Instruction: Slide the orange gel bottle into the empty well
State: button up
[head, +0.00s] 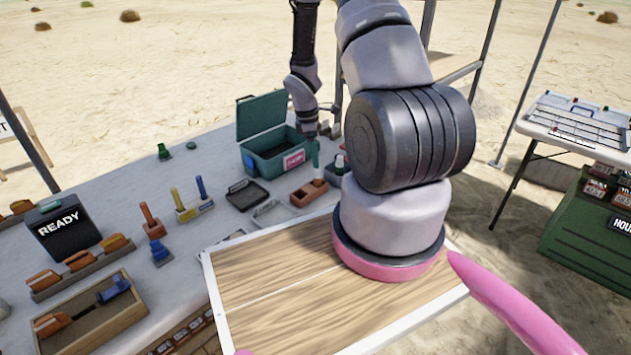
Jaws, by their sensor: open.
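A slim orange-red upright piece (149,214) stands on the left of the grey table, at a small blue block (160,252). I cannot tell whether it is the orange gel bottle. A reddish-brown block (309,193) with openings lies in front of the teal box; one opening looks dark and empty. My gripper (318,134) is small and far off, above the block and close to the teal piece's top. It is open; its fingertips are hard to make out.
A teal open-lidded box (278,150) stands behind the block. Dark trays (246,194), yellow (177,199) and blue (200,187) pieces, a black READY case (63,233) and a wooden tool tray (92,318) crowd the left. A folding table (572,123) stands far right.

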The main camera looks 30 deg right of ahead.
aim_at(318, 175)
jog(key=shift+s+d+f, duration=0.1)
jog(key=shift+d+f, duration=0.1)
jog(key=shift+f, duration=1.35)
jog(key=shift+s+d+f, duration=0.1)
jog(key=shift+d+f, duration=0.1)
jog(key=shift+f, duration=1.35)
grip_shut()
